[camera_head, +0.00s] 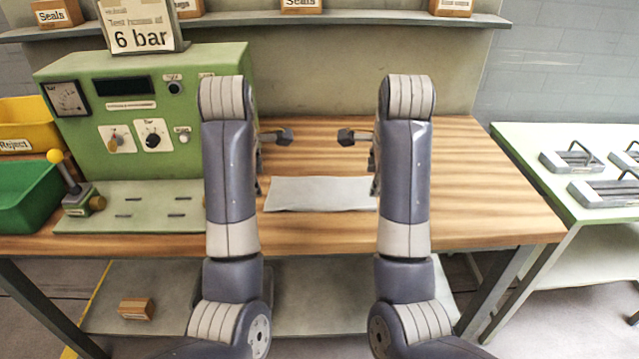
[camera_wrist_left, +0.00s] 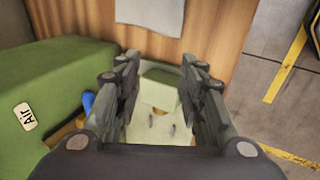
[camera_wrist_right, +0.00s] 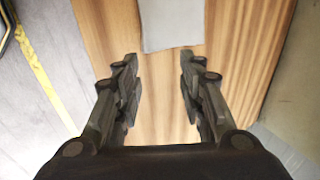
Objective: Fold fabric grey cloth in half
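The grey cloth (camera_head: 320,194) lies flat on the wooden table (camera_head: 480,190), between my two forearms, with its side edges near or behind them. It also shows at the top of the left wrist view (camera_wrist_left: 150,14) and of the right wrist view (camera_wrist_right: 172,25). My left gripper (camera_wrist_left: 160,72) is open and empty, its fingers apart. My right gripper (camera_wrist_right: 158,75) is open and empty too.
A green test panel (camera_head: 150,90) with a gauge stands on the left of the table. A yellow bin (camera_head: 25,115) and a green bin (camera_head: 25,200) are at the far left. A side table (camera_head: 540,150) with metal parts stands right. The table's right part is clear.

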